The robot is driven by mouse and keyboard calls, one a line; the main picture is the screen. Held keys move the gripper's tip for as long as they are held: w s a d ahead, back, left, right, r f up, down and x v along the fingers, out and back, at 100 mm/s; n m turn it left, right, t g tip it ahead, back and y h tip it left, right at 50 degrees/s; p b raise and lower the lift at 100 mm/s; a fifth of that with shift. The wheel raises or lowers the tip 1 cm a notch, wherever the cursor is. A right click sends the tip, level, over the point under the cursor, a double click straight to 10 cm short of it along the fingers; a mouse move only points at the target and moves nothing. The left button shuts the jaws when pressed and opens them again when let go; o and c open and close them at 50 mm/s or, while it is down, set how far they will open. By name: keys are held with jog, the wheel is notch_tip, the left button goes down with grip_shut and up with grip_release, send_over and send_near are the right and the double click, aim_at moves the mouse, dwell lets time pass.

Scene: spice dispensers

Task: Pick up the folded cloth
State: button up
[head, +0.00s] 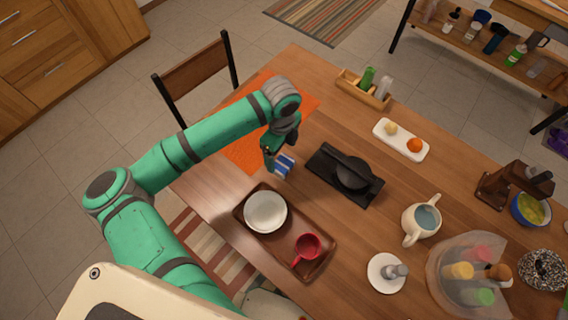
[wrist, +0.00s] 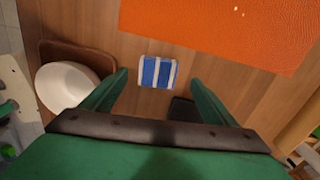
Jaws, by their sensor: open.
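The folded cloth (head: 284,165) is small, with blue and white stripes, and lies on the wooden table beside the orange mat. It also shows in the wrist view (wrist: 158,72), ahead of and between my two green fingers. My gripper (head: 270,158) is just to the left of the cloth in the head view, and part of it hides the cloth's left edge. In the wrist view my gripper (wrist: 158,90) is open with nothing between the fingers. The cloth looks apart from both fingers.
An orange mat (wrist: 220,25) lies just beyond the cloth. A brown tray (head: 240,217) with a white bowl (head: 266,212) and a red cup (head: 308,247) sits nearby. A black board (head: 322,167) with a dark round-ended item (head: 352,173) lies close on the right.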

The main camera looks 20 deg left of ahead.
aim_at(282, 162)
jog(key=f, duration=0.3)
jog(key=shift+s+f, duration=0.2)
jog(key=shift+f, duration=0.1)
jog(key=shift+w+f, duration=0.1)
jog(key=shift+f, duration=0.5)
jog(key=shift+d, duration=0.1)
jog(key=c, duration=1.1)
